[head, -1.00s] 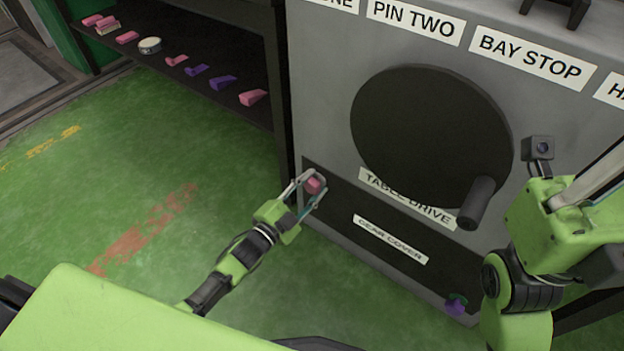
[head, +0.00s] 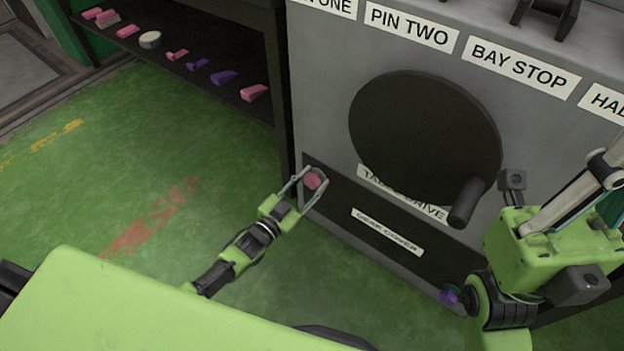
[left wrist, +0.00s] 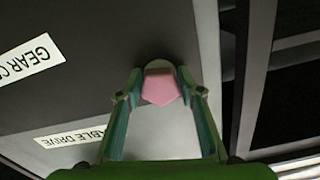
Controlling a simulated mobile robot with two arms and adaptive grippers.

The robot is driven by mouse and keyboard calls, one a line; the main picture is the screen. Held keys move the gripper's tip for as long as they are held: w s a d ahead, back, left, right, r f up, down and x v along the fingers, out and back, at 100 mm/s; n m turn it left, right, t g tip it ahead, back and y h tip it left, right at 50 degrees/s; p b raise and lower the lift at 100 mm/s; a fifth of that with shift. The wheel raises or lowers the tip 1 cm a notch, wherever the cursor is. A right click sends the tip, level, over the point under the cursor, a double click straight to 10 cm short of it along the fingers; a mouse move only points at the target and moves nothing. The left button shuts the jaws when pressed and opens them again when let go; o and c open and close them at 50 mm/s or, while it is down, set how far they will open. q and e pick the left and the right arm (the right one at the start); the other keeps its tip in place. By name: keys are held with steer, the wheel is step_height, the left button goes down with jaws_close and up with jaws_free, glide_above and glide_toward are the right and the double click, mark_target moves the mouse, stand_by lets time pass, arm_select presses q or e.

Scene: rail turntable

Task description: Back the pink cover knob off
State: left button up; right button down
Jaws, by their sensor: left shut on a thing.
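The pink cover knob (head: 313,181) is at the upper left of the dark gear cover (head: 340,214) on the grey cabinet's front. In the left wrist view the pink knob (left wrist: 161,87) shows between the fingertips. My left gripper (head: 312,184) is shut on it, one finger on each side. A purple knob (head: 449,295) is at the cover's lower right.
A large dark disc (head: 425,128) with a crank handle (head: 467,203) stands out above the cover. A dark shelf (head: 215,80) at left holds several pink and purple pieces and a round pale one. Green floor (head: 110,190) is clear at left.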

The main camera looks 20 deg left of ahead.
arm_select(q)
steer(key=shift+a, duration=0.1)
stand_by(0.3)
steer(key=o, duration=1.1)
steer(key=shift+o, duration=0.2)
steer(key=v, duration=1.2)
